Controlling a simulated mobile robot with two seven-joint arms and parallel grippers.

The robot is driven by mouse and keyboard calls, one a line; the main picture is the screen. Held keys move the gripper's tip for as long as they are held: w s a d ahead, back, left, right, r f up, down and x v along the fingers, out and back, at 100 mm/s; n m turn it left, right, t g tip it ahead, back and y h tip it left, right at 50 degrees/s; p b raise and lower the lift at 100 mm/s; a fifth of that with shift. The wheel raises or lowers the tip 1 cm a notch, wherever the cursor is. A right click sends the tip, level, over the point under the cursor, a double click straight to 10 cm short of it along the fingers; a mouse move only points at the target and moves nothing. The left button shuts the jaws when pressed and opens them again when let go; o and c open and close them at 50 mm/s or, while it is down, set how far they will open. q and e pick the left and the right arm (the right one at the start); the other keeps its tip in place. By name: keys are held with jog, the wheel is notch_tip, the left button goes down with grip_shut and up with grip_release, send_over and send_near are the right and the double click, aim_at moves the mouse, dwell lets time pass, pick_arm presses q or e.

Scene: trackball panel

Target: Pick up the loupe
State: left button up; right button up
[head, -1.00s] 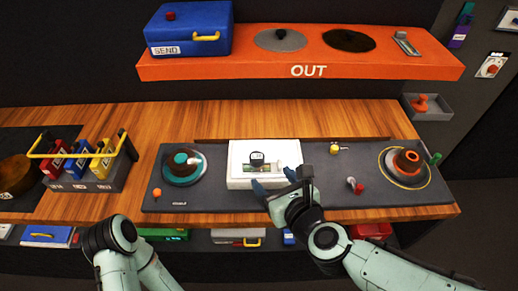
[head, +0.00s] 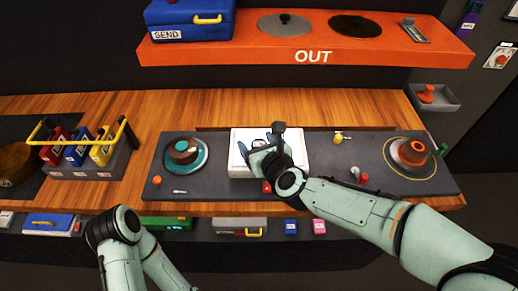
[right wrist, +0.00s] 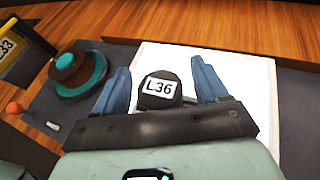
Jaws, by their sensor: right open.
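A dark round piece labelled L36, which I take to be the loupe (right wrist: 160,88), stands on a white board (right wrist: 240,65) in the right wrist view. In the head view the loupe (head: 258,143) is mostly hidden by my right gripper, on the white board (head: 297,140). My right gripper (right wrist: 162,75) is open, with one blue finger on each side of the loupe and gaps between. In the head view the right gripper (head: 256,145) is over the board. Of my left arm only links show at the lower left; its gripper is out of view.
A teal-ringed knob (head: 185,150) is left of the board and an orange-topped knob (head: 412,152) right of it, on the dark panel (head: 340,185). An orange shelf (head: 250,52) overhangs behind.

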jog(key=shift+w+a+f, duration=0.1)
jog(key=shift+w+f, duration=0.05)
jog(key=shift+w, duration=0.2)
jog(key=c, duration=1.1)
jog(key=shift+c, duration=0.2)
